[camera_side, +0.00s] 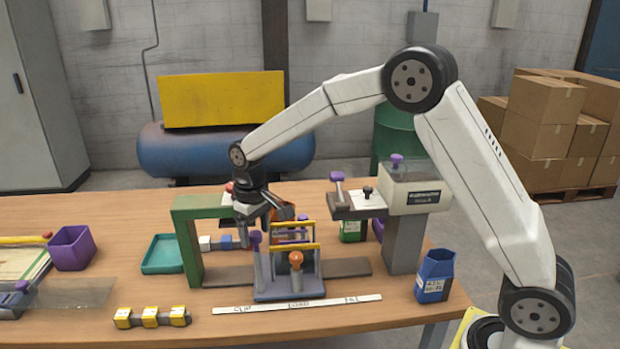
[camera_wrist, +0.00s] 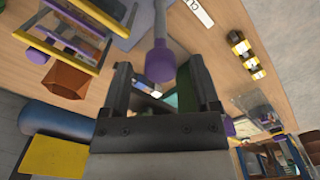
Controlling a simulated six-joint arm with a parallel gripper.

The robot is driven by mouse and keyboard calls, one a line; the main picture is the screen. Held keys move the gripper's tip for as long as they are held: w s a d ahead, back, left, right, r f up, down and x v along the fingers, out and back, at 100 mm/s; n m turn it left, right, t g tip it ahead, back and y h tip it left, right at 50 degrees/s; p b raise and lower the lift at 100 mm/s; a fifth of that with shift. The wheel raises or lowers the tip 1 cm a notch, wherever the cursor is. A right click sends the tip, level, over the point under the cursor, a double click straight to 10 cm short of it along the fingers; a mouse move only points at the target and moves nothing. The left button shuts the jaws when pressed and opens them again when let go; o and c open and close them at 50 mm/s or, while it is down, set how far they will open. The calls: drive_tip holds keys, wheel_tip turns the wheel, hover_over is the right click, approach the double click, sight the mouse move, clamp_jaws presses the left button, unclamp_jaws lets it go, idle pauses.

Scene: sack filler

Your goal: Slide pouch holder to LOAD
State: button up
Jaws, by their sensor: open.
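The pouch holder (camera_side: 288,288) is a blue-grey carriage with yellow bars on a dark rail (camera_side: 345,267). It stands behind the white label strip (camera_side: 330,301), its middle slightly left of the word LOAD. A post with a purple knob (camera_side: 256,238) rises at its left end. My gripper (camera_side: 257,226) points down at this knob. In the wrist view, the purple knob (camera_wrist: 160,66) shows between the open fingers (camera_wrist: 162,80); I cannot tell whether they touch it. The yellow bars also show there (camera_wrist: 58,55).
A green frame (camera_side: 190,245) stands left of the holder. The filler column (camera_side: 403,245) with its hopper (camera_side: 412,185) stands right. A blue container (camera_side: 435,275), yellow-and-black blocks (camera_side: 152,318), a teal tray (camera_side: 163,268) and a purple bin (camera_side: 72,248) also stand on the table.

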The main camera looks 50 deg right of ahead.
drive_tip(key=shift+r, duration=0.1)
drive_tip(key=shift+r, duration=3.85)
drive_tip(key=shift+f, duration=0.1)
drive_tip(key=shift+s+d+f, duration=0.15)
drive_tip(key=shift+s+f, duration=0.1)
drive_tip(key=shift+s, duration=0.25)
drive_tip(key=s+d+f+t, duration=0.1)
drive_tip(key=s+f, duration=0.2)
drive_tip(key=s, duration=0.4)
drive_tip(key=s+d+f, duration=0.1)
drive_tip(key=s+f, duration=0.2)
drive_tip(key=s, duration=0.3)
drive_tip(key=s+d+f+m+t, duration=0.1)
drive_tip(key=s+f, duration=0.3)
drive_tip(key=s, duration=0.3)
drive_tip(key=shift+s+d+t, duration=0.15)
drive_tip(key=shift+s+t, duration=0.15)
drive_tip(key=shift+s, duration=0.05)
drive_tip(key=shift+f, duration=0.1)
